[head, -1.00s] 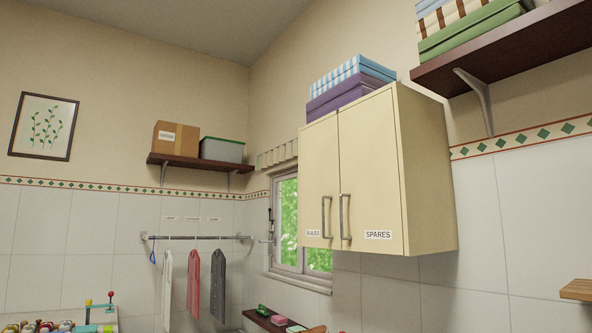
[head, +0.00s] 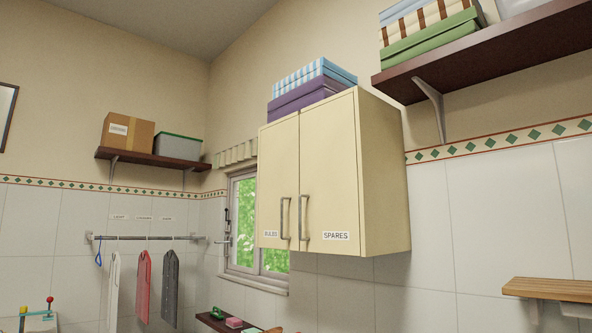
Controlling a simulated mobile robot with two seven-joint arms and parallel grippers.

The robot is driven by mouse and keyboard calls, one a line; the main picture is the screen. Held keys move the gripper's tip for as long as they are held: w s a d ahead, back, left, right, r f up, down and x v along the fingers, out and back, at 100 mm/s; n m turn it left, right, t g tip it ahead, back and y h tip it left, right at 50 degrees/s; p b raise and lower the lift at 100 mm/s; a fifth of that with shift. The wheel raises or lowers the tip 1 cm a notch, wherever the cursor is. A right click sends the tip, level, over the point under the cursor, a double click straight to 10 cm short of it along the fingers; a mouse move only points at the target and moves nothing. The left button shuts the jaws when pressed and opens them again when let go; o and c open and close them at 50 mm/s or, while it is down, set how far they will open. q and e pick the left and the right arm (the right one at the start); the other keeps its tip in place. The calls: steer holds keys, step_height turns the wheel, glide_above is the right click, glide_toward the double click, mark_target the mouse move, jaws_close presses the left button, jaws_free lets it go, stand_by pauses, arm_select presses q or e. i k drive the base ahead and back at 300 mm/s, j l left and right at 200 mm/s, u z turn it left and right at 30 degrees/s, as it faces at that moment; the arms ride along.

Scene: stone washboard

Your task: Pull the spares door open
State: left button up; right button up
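A cream wall cabinet (head: 383,180) hangs in the middle of the head view. It has two doors, both shut. The right one is the spares door (head: 332,165), with a "SPARES" label (head: 336,236) low on it. Its upright metal handle (head: 304,217) is near its left edge, close to the other door's handle (head: 284,218). The left door (head: 278,170) has a smaller label at its bottom. Neither of my grippers is in the head view.
Boxes (head: 311,90) lie on top of the cabinet. A dark shelf (head: 480,58) with boxes is at the upper right, and a wooden ledge (head: 550,290) at the lower right. A window (head: 243,215) is left of the cabinet. Cloths hang from a rail (head: 150,238) at the left.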

mark_target(328, 212)
steer(key=i+j, duration=0.45)
steer(key=i, duration=0.2)
steer(key=i+j, duration=0.45)
steer(key=i, duration=0.2)
steer(key=z, duration=1.25)
